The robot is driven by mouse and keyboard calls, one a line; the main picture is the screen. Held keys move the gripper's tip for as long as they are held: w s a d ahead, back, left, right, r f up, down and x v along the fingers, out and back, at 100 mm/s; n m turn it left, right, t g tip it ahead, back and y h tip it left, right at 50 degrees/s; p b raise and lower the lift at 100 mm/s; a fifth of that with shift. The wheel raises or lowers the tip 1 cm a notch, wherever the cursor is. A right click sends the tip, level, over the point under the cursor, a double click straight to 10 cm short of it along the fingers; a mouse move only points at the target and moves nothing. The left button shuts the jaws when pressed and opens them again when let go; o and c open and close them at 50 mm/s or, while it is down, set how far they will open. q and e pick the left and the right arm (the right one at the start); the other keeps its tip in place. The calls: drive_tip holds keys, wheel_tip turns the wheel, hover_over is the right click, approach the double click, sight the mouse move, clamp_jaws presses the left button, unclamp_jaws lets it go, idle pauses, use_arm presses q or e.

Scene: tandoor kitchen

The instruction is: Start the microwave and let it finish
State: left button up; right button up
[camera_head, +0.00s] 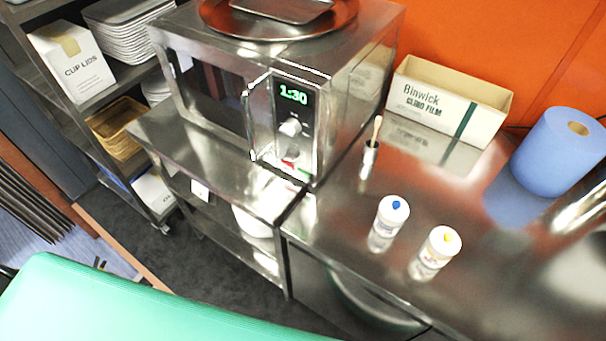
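The microwave (352,92) is a steel box on a steel counter at the upper middle. Its door (205,85) on the left side of the front looks shut, with a dark window and a steel handle (251,118). The display (294,95) reads 1:30 in green. Below it are a round knob (290,127) and a small red button (290,162), with a green spot to its right. Whether anything is inside cannot be told. Neither of my grippers shows in the head view.
A round metal tray (340,24) lies on the microwave. A shelf rack stands left. Dark floor lies in front.

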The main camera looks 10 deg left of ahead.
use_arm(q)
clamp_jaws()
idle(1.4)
